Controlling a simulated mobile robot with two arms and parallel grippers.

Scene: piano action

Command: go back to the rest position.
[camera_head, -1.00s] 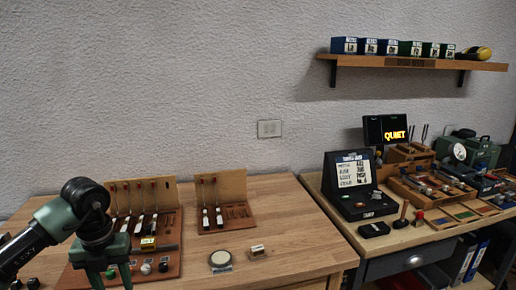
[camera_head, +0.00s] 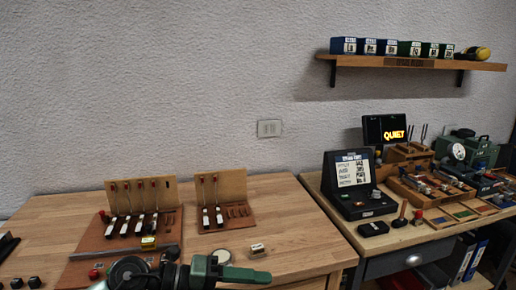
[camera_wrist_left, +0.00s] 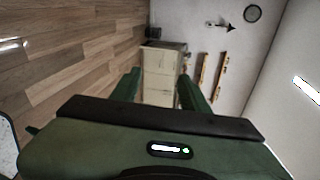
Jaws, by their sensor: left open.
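My left gripper (camera_head: 238,273) is at the bottom edge of the head view, in front of the wooden table's near part. Its green body and one finger point to the right. In the left wrist view its two green fingers (camera_wrist_left: 159,78) stand apart with nothing between them. That view is turned sideways and shows plank floor, a pale cabinet (camera_wrist_left: 162,72) and a wall, all well away from the fingers. My right gripper is in neither view.
The wooden table (camera_head: 290,215) holds a larger key-action board (camera_head: 170,225), a smaller one (camera_head: 244,210), a round disc (camera_head: 220,255) partly behind my gripper, and a small block (camera_head: 258,250). A second bench (camera_head: 440,228) with a black case (camera_head: 362,205) stands at right.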

